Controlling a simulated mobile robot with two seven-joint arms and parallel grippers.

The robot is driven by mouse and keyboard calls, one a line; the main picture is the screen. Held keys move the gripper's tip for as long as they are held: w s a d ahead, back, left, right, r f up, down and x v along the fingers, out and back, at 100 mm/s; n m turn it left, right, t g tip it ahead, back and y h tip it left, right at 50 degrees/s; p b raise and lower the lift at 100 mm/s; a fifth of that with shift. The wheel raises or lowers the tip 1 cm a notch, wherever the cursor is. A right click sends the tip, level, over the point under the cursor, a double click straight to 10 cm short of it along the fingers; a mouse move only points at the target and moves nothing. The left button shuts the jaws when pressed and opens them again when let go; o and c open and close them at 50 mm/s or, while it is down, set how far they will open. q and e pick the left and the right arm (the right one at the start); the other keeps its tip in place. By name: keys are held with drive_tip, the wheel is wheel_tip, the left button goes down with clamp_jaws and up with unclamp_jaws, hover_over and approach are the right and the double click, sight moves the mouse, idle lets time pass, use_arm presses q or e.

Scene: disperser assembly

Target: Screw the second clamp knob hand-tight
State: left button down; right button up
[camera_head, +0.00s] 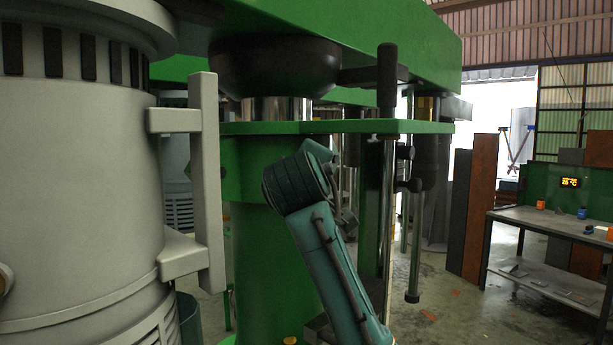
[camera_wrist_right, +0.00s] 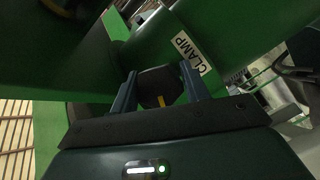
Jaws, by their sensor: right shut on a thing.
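In the right wrist view, a dark, faceted clamp knob (camera_wrist_right: 161,86) with a yellow mark sits between the two fingers of my right gripper (camera_wrist_right: 157,83). The gripper is shut on the knob. A white "CLAMP" label (camera_wrist_right: 191,53) is on the green machine part just beyond the knob. In the head view, my right arm reaches up against the green column (camera_head: 262,240), below the green plate (camera_head: 290,128); its fingers and the knob are hidden there. My left gripper is in neither view.
A large grey motor housing (camera_head: 80,180) with a bracket handle (camera_head: 207,180) stands close at left. Vertical rods (camera_head: 388,200) hang right of my arm. A workbench (camera_head: 560,222) with small items stands farther right, with open floor before it.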

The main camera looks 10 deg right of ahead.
drive_tip(key=shift+f, duration=0.1)
idle(0.3)
drive_tip(key=o, duration=0.9)
drive_tip(key=shift+o, duration=0.2)
drive_tip(key=shift+s, duration=0.1)
drive_tip(key=shift+s+a, duration=0.15)
drive_tip(key=shift+s, duration=0.2)
use_arm(q)
drive_tip(key=b, duration=0.2)
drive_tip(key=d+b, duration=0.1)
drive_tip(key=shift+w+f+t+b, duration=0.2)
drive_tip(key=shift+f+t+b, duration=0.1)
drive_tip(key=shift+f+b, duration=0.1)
use_arm(e)
drive_tip(key=v, duration=1.2)
drive_tip(key=shift+r, duration=0.3)
drive_tip(key=shift+s, duration=0.1)
